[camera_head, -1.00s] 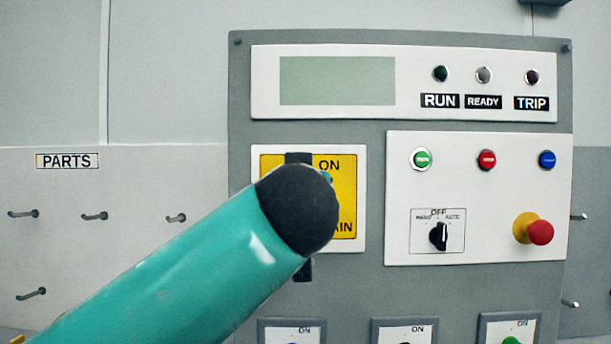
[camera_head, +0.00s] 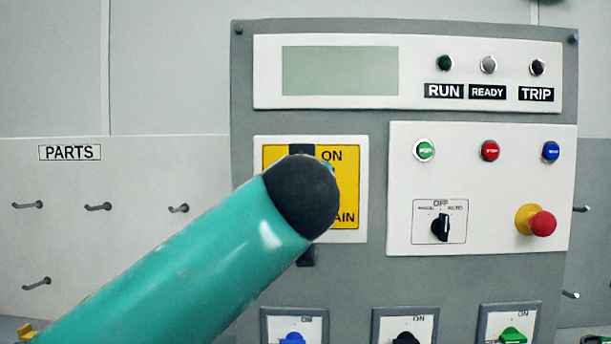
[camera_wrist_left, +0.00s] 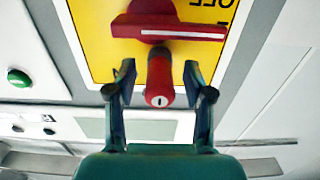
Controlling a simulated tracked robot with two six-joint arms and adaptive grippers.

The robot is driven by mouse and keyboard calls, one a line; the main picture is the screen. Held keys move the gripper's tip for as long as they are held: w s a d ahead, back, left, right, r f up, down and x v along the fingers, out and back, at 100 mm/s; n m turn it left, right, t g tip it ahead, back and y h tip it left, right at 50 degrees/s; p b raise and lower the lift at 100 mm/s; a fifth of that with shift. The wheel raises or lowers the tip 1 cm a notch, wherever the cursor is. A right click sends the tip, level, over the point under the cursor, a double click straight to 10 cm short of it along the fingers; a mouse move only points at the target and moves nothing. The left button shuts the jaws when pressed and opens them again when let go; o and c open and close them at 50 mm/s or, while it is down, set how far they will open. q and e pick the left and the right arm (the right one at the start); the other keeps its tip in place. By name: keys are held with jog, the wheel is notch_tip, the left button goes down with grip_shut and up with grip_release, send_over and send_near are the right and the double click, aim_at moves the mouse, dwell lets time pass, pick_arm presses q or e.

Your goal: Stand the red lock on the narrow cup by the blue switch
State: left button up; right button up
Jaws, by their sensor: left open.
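In the left wrist view the red lock (camera_wrist_left: 159,88), a red cylinder with a keyhole in its end face, sits at the red switch handle (camera_wrist_left: 170,31) on the yellow plate (camera_wrist_left: 92,40). My left gripper (camera_wrist_left: 158,76) is open, one finger on each side of the lock, with gaps visible. In the head view my teal arm covers the middle of the yellow plate (camera_head: 347,190), hiding the lock and gripper. The blue switch (camera_head: 292,338) is partly visible at the bottom edge. I see no narrow cup. My right gripper is not in view.
The grey panel (camera_head: 375,282) stands ahead, with a black switch (camera_head: 406,338) and a green switch (camera_head: 512,335) beside the blue one. A red stop button (camera_head: 542,223) protrudes at right. Pegs (camera_head: 98,207) stick out of the left wall under a PARTS label (camera_head: 69,152).

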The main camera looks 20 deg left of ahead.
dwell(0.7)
pick_arm(q)
grip_shut()
dwell(0.5)
jog(key=shift+s+d+b, duration=0.1)
jog(key=shift+s+b, duration=0.05)
jog(key=shift+b, duration=0.2)
jog(key=shift+s+d, duration=0.15)
jog(key=shift+s, duration=0.4)
jog(key=shift+s+d+b, duration=0.1)
jog(key=shift+s+b, duration=0.25)
jog(key=shift+b, duration=0.15)
jog(key=shift+b+v, duration=0.85)
jog(key=shift+v, duration=1)
